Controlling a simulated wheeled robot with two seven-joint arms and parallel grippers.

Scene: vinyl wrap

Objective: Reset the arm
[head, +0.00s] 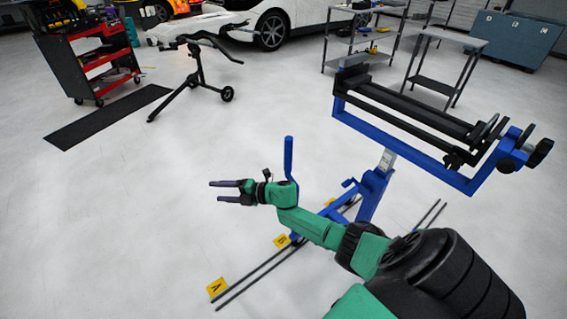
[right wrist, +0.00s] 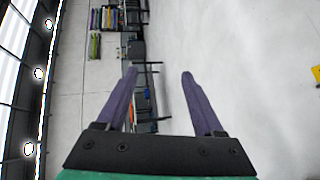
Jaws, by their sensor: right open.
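My right arm, green and black, reaches in from the lower right of the head view. Its gripper (head: 222,191) points left over bare floor, with its two purple fingers apart and nothing between them. The right wrist view shows the same open fingers (right wrist: 158,75) with an empty gap. My left gripper shows in neither view.
A blue stand with a black roller frame (head: 400,125) is behind and right of my arm. Floor rails carry yellow markers, one lettered A (head: 217,287). A black tripod stand (head: 193,80), red tool cart (head: 90,60) and white car (head: 285,20) stand farther back.

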